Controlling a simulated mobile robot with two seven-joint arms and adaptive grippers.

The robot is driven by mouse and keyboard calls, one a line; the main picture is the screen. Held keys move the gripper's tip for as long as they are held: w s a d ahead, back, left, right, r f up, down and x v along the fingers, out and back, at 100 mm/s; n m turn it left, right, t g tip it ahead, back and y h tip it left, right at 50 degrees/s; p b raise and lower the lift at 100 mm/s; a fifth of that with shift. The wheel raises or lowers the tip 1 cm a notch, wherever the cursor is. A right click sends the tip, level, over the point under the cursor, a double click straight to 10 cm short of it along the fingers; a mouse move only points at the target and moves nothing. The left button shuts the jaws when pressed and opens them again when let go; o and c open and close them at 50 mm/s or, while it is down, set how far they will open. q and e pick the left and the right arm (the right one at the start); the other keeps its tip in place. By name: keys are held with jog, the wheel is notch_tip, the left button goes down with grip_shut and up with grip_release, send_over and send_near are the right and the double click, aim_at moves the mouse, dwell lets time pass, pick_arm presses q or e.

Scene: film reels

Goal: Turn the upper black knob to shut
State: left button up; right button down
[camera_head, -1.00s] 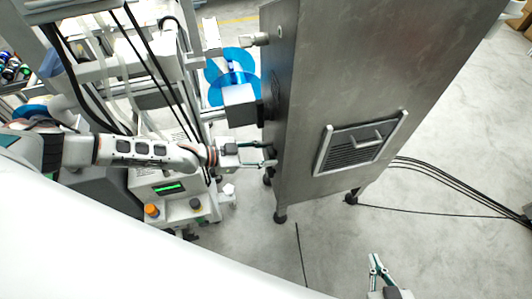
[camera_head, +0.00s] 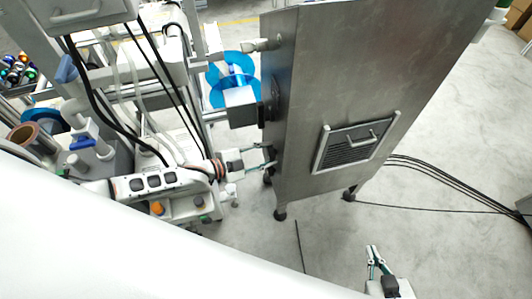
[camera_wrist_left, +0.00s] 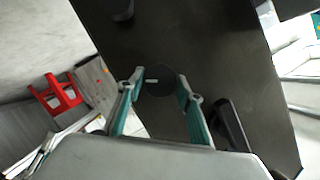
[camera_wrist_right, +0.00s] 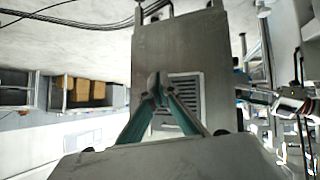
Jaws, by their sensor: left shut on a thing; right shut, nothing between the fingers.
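The steel cabinet (camera_head: 320,75) stands upright in the middle of the head view. In the left wrist view, a round black knob (camera_wrist_left: 160,82) with a short white mark sits on the dark panel between the fingertips of my left gripper (camera_wrist_left: 161,86). The gripper is shut on this knob.
A black handle (camera_wrist_left: 231,125) is beside the knob. Black cables (camera_head: 450,184) lie on the floor at right. A machine (camera_head: 192,207) stands at left.

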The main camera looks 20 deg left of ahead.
pick_arm(q)
jog(key=m+t+b, duration=0.1)
jog(key=f+m+t+b, duration=0.1)
jog(key=m, duration=0.1)
jog(key=m+b, duration=0.1)
jog(key=shift+s+d+f+m+t+b, duration=0.1)
jog(key=shift+s+f+m+t+b, duration=0.05)
jog(key=shift+s+m+t+b, duration=0.2)
jog(key=shift+f+m+t+b, duration=0.15)
jog(key=shift+m+t+b, duration=0.1)
jog(key=shift+m+b, duration=0.6)
jog(key=m+t+b, duration=0.1)
jog(key=m+b, duration=0.1)
jog(key=shift+b, duration=0.35)
jog(key=shift+w+r+m+h+b, duration=0.1)
jog(key=shift+r+m+h+b, duration=0.3)
jog(key=shift+m, duration=0.3)
pick_arm(e)
jog(key=shift+w+a+f+y, duration=0.2)
jog(key=shift+a+f, duration=0.25)
jog(key=shift+f, duration=0.2)
jog(key=shift+w+a+f+y, duration=0.15)
jog(key=shift+a+f, duration=0.25)
jog(key=shift+f, duration=0.2)
jog(key=shift+a+r, duration=0.1)
